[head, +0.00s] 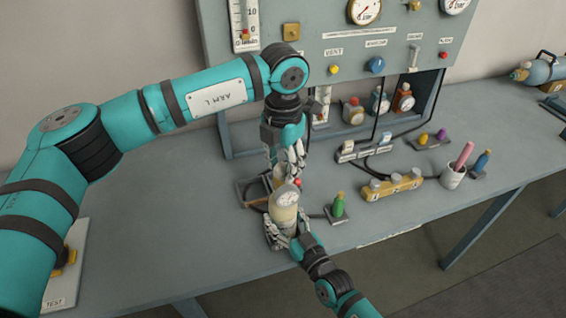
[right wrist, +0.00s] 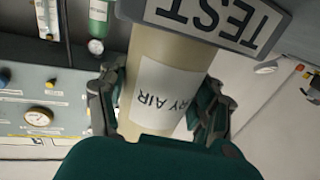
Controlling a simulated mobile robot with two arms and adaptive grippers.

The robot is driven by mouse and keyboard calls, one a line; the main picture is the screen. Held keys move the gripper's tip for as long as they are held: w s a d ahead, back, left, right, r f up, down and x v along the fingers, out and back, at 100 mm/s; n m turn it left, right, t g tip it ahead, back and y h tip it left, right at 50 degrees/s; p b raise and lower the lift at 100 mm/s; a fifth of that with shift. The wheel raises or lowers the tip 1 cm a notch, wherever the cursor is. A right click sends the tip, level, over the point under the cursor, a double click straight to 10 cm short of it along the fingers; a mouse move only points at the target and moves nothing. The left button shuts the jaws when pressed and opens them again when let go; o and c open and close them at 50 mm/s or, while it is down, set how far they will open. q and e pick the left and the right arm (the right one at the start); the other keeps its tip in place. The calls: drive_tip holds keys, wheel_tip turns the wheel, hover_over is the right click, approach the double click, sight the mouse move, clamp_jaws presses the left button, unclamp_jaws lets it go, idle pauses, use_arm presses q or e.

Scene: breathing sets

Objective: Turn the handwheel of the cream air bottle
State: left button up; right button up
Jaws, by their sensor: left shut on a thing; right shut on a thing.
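The cream air bottle (head: 284,214) stands upright near the front of the bench, with a round gauge (head: 287,197) facing up near its top. In the right wrist view the bottle (right wrist: 165,65) carries a white label ending in "RY AIR" and looks upside down. My right gripper (head: 288,236) is shut on the bottle's body from the front; its fingers (right wrist: 160,105) lie on both sides. My left gripper (head: 286,172) points down over the bottle's top and is shut on its handwheel, which the fingers mostly hide. A small red part (head: 298,182) shows beside them.
A green bottle (head: 338,206) and a yellow block (head: 392,186) stand to the right. A white cup (head: 453,176) holds a pink rod. A gauge panel (head: 340,50) rises behind. A TEST plate (right wrist: 210,22) borders the bottle. The bench's left middle is clear.

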sight(283, 167)
use_arm(q)
drive_tip(key=shift+w+r+n, duration=0.1)
drive_tip(key=shift+n, duration=1.1)
drive_tip(key=o, duration=1.1)
drive_tip(key=shift+o, duration=0.2)
wheel_tip(283, 167, up, 12)
use_arm(e)
drive_tip(key=o, duration=1.8)
